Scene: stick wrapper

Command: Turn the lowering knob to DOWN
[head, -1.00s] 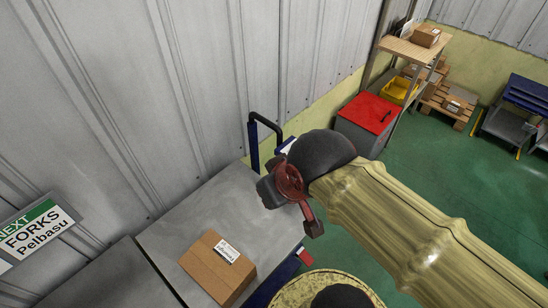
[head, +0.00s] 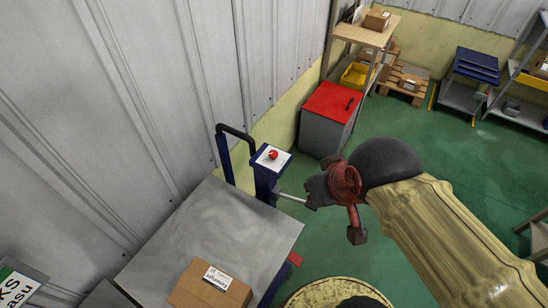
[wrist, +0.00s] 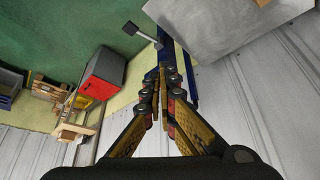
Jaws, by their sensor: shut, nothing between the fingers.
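A red knob (head: 273,155) sits on a small white panel (head: 264,163) on top of a blue post (head: 264,184), at the back end of a grey lift table (head: 213,234). Its pointer direction and any lettering are too small to read. My gripper (wrist: 168,70) is shut and empty in the wrist view, its fingertips in front of the blue frame. In the head view my gripper is to the right of the post and lower in the picture, apart from the knob. The knob does not show in the wrist view.
A metal rod (head: 290,198) sticks out from the post towards my gripper. A blue frame with a dark handle (head: 236,132) stands left of the panel. A cardboard box (head: 210,288) lies on the table. A red-topped cabinet (head: 331,104) stands behind.

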